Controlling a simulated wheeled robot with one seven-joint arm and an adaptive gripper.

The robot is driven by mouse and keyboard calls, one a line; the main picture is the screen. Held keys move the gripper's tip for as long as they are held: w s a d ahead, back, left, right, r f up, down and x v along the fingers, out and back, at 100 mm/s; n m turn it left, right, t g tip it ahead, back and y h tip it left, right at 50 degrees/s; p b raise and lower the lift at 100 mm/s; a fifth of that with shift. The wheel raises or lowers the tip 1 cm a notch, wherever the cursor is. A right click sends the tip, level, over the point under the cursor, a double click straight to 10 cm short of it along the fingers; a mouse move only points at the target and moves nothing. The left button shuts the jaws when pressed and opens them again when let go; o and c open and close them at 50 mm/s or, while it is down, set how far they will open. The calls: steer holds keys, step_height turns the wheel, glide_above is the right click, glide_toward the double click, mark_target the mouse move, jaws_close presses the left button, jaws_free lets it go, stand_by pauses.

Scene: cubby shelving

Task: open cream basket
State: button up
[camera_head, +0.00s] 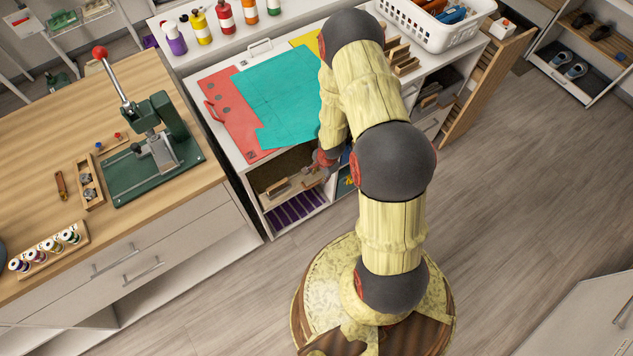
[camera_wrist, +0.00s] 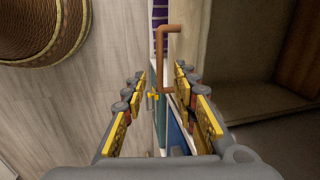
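The cream basket (camera_head: 298,187) sits in a cubby under the worktop, with dark space above its front and a handle on that front. In the wrist view, its pale front wall (camera_wrist: 197,60) runs up the picture, with its brown inside to the right. A copper-brown bracket handle (camera_wrist: 165,62) stands out to the left of that wall. My gripper (camera_wrist: 160,85) is open, and the handle's near end shows between its yellow-padded fingers. Contact with the handle cannot be told. In the head view, my arm partly hides the gripper (camera_head: 325,162) at the basket's right end.
Purple dividers (camera_head: 297,208) fill the cubby below. The worktop (camera_head: 217,152) with red and teal sheets lies just above. A wooden bench (camera_head: 40,190) with a green press (camera_head: 158,145) stands to the left. The floor (camera_head: 225,300) in front is clear.

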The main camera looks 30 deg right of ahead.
mark_target(318, 182)
steer(key=f+b, duration=0.1)
steer(key=f, duration=0.1)
steer(key=w+f+b, duration=0.1)
steer(key=f, duration=0.2)
steer(key=f+b, duration=0.1)
steer(key=f, duration=0.1)
steer(key=shift+w+f, duration=0.25)
steer(key=shift+f, duration=0.1)
steer(key=shift+c, duration=1)
jaws_close()
